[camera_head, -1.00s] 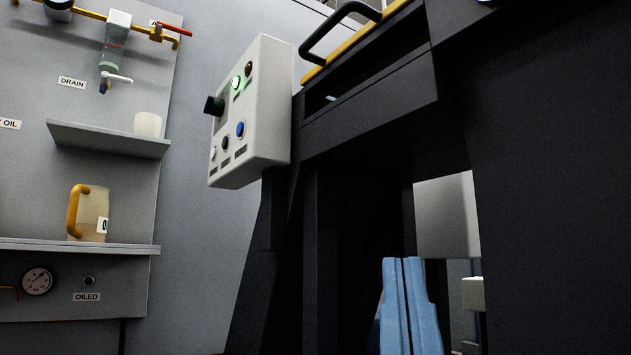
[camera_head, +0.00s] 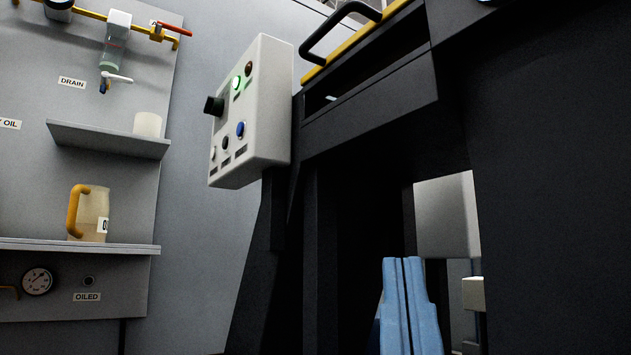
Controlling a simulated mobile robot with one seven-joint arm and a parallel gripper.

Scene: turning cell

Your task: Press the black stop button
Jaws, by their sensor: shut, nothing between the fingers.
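A pale control box (camera_head: 265,110) is mounted at the left edge of a dark machine, its face turned to the left. The black button (camera_head: 225,143) is in the lower row of that face, between a white button (camera_head: 213,153) and a blue button (camera_head: 240,129). Small labels sit under the row, too small to read. A lit green lamp or button (camera_head: 237,82), a brownish one (camera_head: 249,68) and a dark protruding knob (camera_head: 214,105) are above. The black button is small and seen at a slant.
The dark machine frame (camera_head: 365,120) fills the right, with a black handle (camera_head: 338,24) on top. At left are shelves (camera_head: 105,137) with a jug (camera_head: 93,213). The wall before the box face looks clear.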

